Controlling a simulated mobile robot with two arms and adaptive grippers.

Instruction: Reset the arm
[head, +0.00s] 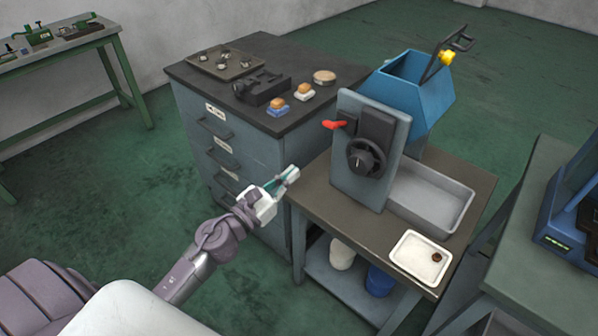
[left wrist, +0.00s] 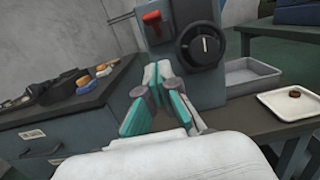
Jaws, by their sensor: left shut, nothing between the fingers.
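My left arm comes in from the lower left in the head view. Its gripper (head: 286,179) is shut and empty, in the air in front of the gap between the drawer cabinet and the machine table. In the left wrist view the teal-and-grey fingers (left wrist: 157,75) come together in front of the machine panel. The grey machine (head: 365,150) has a black dial and a red lever (head: 334,125); the gripper is apart from both. My right gripper is not in view.
The machine table (head: 330,205) carries a grey bin (head: 430,197) and a white tray (head: 420,256) with a small brown part. The drawer cabinet (head: 228,145) with items on top stands behind. A blue hopper (head: 425,90) is behind the machine. Green floor is open at left.

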